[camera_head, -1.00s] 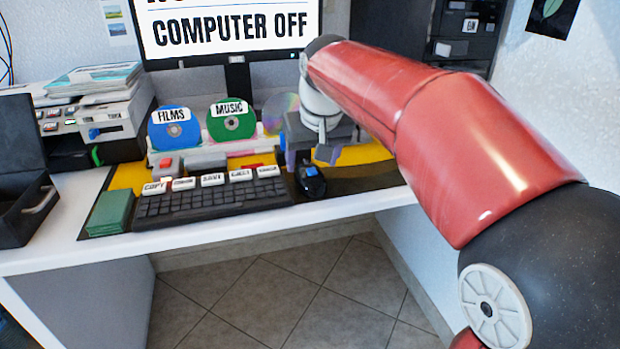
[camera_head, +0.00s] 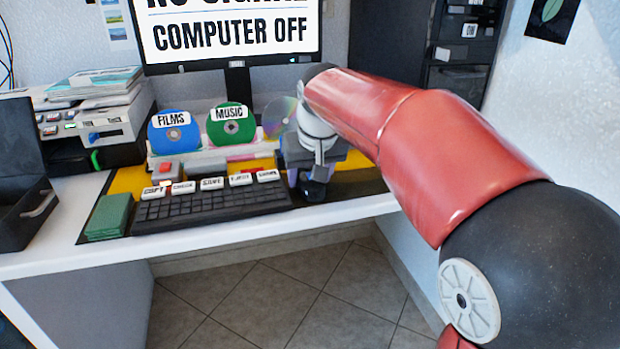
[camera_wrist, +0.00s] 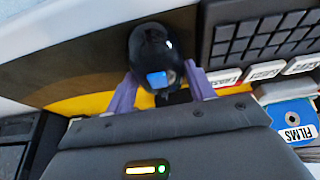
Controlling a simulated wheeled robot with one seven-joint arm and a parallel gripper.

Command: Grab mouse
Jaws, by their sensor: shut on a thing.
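The black computer mouse (camera_wrist: 152,52) with a blue patch lies between the two purple-grey fingers of my gripper (camera_wrist: 160,88) in the wrist view. The fingers are shut on its sides. In the head view, the mouse (camera_head: 313,190) shows only in part below my gripper (camera_head: 308,178), to the right of the keyboard. My gripper and wrist hide the rest of it. I cannot tell whether the mouse still touches the desk mat.
A black keyboard (camera_head: 212,206) with labelled white keys sits just left of the mouse. Disc holders with a FILMS disc (camera_head: 174,133) and a MUSIC disc (camera_head: 231,126) stand behind it. A green block (camera_head: 108,216) and a black open box (camera_head: 25,212) are at left.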

